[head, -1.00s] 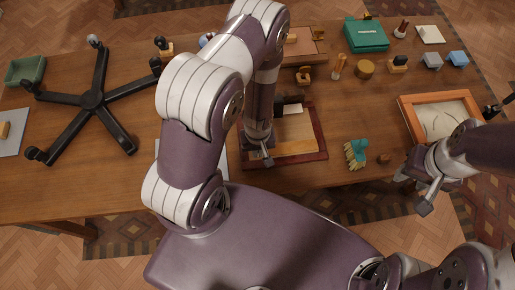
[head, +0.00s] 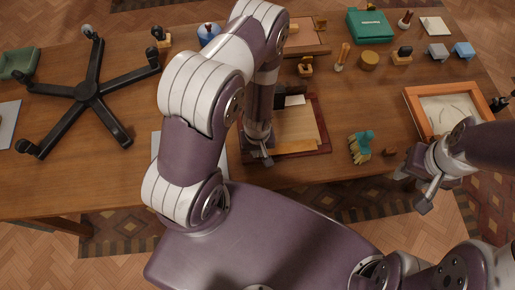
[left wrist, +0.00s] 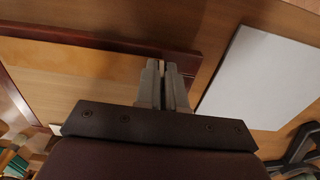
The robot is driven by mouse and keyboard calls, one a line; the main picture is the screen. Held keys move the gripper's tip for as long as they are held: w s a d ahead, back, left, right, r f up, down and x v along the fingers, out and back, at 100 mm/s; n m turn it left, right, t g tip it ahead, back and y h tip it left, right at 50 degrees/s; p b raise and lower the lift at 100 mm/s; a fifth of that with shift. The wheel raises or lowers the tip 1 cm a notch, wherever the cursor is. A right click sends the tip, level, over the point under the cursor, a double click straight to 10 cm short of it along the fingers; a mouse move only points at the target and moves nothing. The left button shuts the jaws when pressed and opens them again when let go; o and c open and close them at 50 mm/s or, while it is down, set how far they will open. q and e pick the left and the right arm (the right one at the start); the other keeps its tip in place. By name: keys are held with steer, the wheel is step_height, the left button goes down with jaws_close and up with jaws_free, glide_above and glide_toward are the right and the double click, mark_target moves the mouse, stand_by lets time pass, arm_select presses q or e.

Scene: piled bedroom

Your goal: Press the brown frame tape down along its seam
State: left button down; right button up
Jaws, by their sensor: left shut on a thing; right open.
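The brown frame tape (head: 295,147) is a light orange-brown strip along the near side of a dark red wooden frame (head: 325,125). It also shows in the left wrist view (left wrist: 75,55), beside the dark red rim. My left gripper (head: 263,157) is low at the near left corner of the frame. In the left wrist view its fingers (left wrist: 165,88) are close together at the end of the tape, shut on it; the fingers hide the grip itself. My right gripper (head: 414,185) is open and empty by the table's near edge, at the right.
An orange wooden frame (head: 412,105) is further right. A black five-legged base (head: 88,92) fills the left side. A white sheet (left wrist: 265,75) lies beside my left gripper.

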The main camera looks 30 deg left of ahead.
arm_select(q)
steer(key=shift+f+b, duration=0.35)
steer(key=shift+f, duration=0.05)
stand_by(0.5)
steer(key=c, duration=1.1)
jaws_free()
steer(key=shift+c, duration=0.2)
step_height(320, 180, up, 13)
steer(key=shift+b, duration=0.3)
steer(key=shift+f, duration=0.1)
